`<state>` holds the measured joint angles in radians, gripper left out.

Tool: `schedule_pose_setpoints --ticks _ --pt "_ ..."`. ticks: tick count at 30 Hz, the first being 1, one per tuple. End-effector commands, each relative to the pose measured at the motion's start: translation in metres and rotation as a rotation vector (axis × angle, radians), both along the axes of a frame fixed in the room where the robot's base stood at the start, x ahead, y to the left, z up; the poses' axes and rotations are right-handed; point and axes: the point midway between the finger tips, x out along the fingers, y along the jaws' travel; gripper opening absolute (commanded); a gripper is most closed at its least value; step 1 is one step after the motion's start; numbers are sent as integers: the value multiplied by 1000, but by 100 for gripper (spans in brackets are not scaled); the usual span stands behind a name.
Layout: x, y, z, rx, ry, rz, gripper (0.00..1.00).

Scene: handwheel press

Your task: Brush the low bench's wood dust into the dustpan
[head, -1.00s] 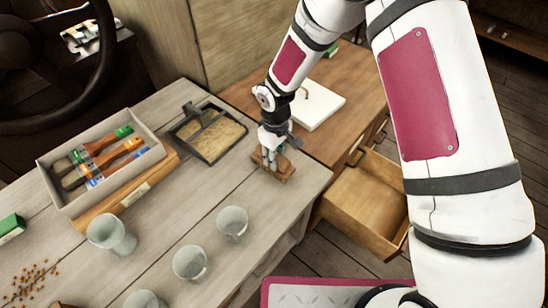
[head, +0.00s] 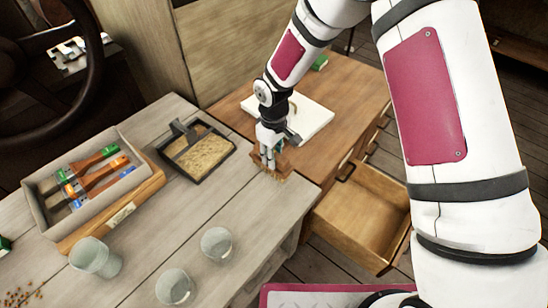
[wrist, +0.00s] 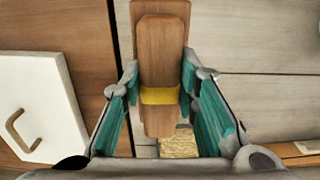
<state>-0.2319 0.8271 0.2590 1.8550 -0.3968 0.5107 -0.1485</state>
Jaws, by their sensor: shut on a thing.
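My gripper (head: 268,150) is shut on a wooden brush (head: 274,175) over the right end of the bench (head: 240,190). The brush's bristles point down and look to touch the bench top. In the wrist view, the brush's wooden body (wrist: 160,45) with a yellow band sits between my teal fingers (wrist: 160,112). The dark dustpan (head: 163,152) lies on the bench to the left of the brush, apart from it. Tan wood dust (head: 206,155) covers its floor. I cannot make out loose dust around the brush.
A grey box (head: 47,210) of several paint brushes stands at the left on a wooden block. Glass cups (head: 216,243) stand at the front. Brown crumbs (head: 22,296) lie at lower left. A white board (head: 315,118) lies on the cabinet, beside the bench. An open drawer (head: 358,215) is at right.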

Motion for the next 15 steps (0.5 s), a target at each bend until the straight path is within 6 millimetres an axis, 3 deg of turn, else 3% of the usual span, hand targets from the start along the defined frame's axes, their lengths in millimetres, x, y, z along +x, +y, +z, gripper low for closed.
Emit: schedule_pose_setpoints --ticks 9,15 --pt "-7 3 31 1 -2 -1 2" --pt "-8 3 39 1 -1 -1 2"
